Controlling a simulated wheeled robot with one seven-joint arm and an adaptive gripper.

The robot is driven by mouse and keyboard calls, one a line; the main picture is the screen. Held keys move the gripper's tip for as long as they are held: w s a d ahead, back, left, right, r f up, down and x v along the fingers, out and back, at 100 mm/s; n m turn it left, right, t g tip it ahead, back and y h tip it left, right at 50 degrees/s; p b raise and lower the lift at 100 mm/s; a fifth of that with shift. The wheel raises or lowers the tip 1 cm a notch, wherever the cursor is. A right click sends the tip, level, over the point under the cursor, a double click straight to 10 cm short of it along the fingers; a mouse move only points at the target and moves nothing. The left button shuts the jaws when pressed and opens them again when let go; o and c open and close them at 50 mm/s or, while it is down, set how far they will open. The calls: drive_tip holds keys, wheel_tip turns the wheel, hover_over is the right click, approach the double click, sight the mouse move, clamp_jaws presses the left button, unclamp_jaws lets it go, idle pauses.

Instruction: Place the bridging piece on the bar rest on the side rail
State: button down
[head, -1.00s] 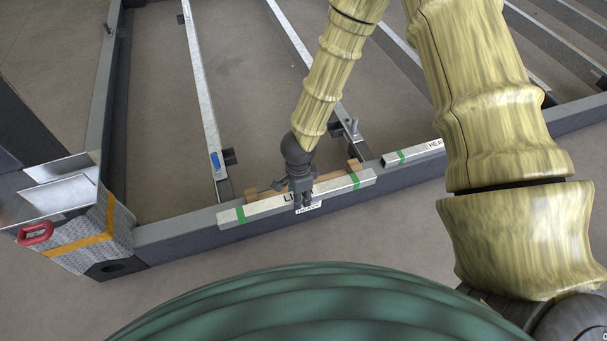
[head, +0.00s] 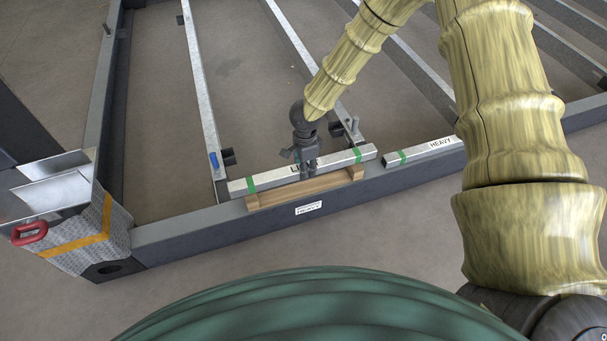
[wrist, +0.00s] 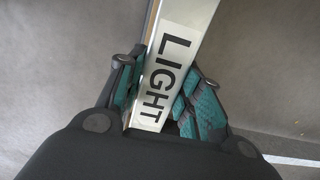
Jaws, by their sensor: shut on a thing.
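My gripper (head: 308,174) is shut around the middle of a pale metal bar (head: 272,179) with green bands near its ends. In the wrist view the bar (wrist: 185,22) reads LIGHT and lies between the two teal finger pads of my gripper (wrist: 163,92). The wooden bar rest (head: 285,197), with a raised block at each end, sits on the dark side rail (head: 190,229). The bar appears just behind the rest in the head view, roughly parallel to it. Its height above the rail is hard to tell. My fingers cover part of the label.
A second bar marked HEAVY (head: 425,151) lies on the rail to the right. Metal crossbars (head: 200,90) with small brackets run away behind the rail. A corner post with a red handle (head: 30,232) stands at the left. A small label (head: 308,208) is on the rail.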

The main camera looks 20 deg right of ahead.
drive_tip(key=shift+f+b, duration=1.05)
drive_tip(key=shift+f, duration=0.65)
drive_tip(key=c, duration=1)
unclamp_jaws()
drive_tip(key=shift+o, duration=0.2)
wheel_tip(320, 180, up, 12)
drive_tip(key=p, duration=0.5)
drive_tip(key=shift+p, duration=0.3)
